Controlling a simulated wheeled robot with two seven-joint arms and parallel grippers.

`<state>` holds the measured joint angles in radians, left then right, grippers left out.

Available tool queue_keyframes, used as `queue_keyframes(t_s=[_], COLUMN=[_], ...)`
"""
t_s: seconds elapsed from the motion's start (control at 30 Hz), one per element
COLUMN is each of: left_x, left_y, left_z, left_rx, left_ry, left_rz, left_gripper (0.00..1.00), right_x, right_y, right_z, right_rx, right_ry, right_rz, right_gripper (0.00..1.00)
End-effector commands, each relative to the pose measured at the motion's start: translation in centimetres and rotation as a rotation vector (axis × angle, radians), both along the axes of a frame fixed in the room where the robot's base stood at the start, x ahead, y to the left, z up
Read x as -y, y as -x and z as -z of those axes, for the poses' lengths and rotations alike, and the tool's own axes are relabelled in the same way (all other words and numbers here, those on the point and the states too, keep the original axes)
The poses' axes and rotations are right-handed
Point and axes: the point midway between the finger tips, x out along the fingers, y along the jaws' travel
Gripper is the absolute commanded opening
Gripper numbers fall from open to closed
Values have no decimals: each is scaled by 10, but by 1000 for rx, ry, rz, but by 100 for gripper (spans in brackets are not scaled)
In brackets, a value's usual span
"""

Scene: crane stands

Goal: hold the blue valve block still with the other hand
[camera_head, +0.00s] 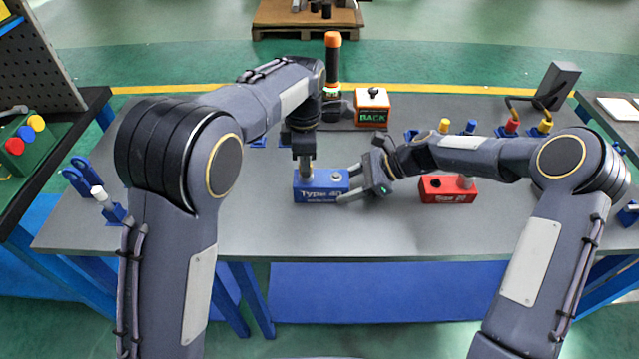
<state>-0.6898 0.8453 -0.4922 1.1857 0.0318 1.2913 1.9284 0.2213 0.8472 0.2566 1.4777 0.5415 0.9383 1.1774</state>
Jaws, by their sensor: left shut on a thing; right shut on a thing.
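The blue valve block (318,190), lettered "Type 40", lies on the grey table in the middle. My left gripper (305,158) points down over the block's left part. It is shut on a grey cylindrical fitting (306,174) that stands upright at the block's top; how deep it sits I cannot tell. My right gripper (349,186) reaches in from the right, shut on the block's right end. The fingers hide part of that end.
An orange-and-black box marked "BACK" (372,108) and an orange-topped tool (332,62) stand behind. Several coloured-capped parts stand at the back right. The table front (270,235) is clear.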

Motion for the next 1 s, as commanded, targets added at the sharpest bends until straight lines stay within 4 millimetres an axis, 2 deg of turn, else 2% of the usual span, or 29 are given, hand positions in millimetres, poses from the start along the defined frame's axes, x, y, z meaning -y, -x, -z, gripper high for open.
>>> queue_keyframes(t_s=[0.1, 0.43, 0.63, 0.73, 0.97, 1.0], left_x=[2, 2, 2, 1, 1, 1], left_y=[0, 0, 0, 0, 0, 0], left_z=[-2, -2, -2, -2, -2, -2], left_rx=[3, 3, 3, 3, 2, 2], left_ry=[4, 4, 3, 3, 4, 4], left_rz=[-102, -147, -446, -543, -565, -565], left_gripper=[0, 0, 0, 0, 0, 30], right_x=[0, 0, 0, 0, 0, 0], right_y=[0, 0, 0, 0, 0, 0], right_z=[1, 1, 1, 1, 1, 1], right_rx=[-1, -1, -1, -1, -1, -1], right_ry=[1, 1, 1, 1, 1, 1], right_rz=[0, -1, -1, -1, -1, -1], right_gripper=[24, 24, 24, 24, 24, 24])
